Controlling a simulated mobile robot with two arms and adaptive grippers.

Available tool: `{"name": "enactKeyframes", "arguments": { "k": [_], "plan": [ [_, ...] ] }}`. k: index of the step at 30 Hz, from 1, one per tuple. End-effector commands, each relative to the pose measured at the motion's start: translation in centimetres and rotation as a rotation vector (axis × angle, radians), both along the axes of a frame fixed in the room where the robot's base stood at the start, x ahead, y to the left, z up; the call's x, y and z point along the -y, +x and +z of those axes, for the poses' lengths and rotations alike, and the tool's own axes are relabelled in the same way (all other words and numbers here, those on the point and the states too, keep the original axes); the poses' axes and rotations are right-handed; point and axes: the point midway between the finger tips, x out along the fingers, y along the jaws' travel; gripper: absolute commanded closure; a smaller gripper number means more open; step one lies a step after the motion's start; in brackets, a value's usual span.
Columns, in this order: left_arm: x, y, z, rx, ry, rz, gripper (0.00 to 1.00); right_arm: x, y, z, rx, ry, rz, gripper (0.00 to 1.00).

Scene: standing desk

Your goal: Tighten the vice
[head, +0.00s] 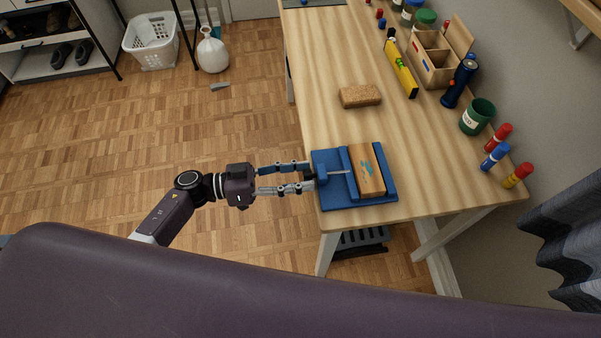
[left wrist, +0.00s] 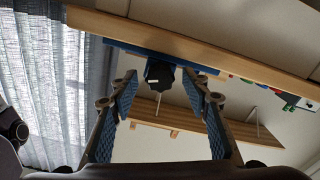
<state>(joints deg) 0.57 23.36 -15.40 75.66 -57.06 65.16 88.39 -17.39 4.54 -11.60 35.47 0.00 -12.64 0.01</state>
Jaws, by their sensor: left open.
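The blue vice (head: 329,194) sits at the near left edge of the desk, with a wooden block (head: 368,170) in it beside its blue jaw. A metal screw runs from the jaw to a dark knob at the desk edge; the knob (left wrist: 159,73) shows in the left wrist view. My left gripper (head: 308,177) is open, its two fingers pointing at the knob from the left. In the left wrist view my left gripper (left wrist: 168,84) has one finger on each side of the knob, with gaps visible. My right gripper is not in view.
On the desk (head: 325,100) are a cork-like block (head: 360,95), a yellow level (head: 401,68), a wooden organiser (head: 436,58), a blue flashlight (head: 459,83), a green cup (head: 477,116) and several markers. The floor left of the desk is clear around my arm.

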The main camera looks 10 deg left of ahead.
Motion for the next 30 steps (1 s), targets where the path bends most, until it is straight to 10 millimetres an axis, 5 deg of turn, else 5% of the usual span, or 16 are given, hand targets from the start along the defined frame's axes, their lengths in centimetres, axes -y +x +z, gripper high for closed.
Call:
{"name": "enactKeyframes", "arguments": {
  "k": [8, 19, 30],
  "plan": [
    [0.16, 0.05, -0.04, 0.000, 0.000, 0.001, 0.58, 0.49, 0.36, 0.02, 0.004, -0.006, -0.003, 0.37],
    [0.13, 0.04, -0.04, 0.000, 0.000, 0.001, 0.98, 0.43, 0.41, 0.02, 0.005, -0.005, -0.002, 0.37],
    [0.08, 0.02, -0.07, 0.071, 0.024, 0.001, 0.98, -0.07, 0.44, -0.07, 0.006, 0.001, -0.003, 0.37]
  ]
}}
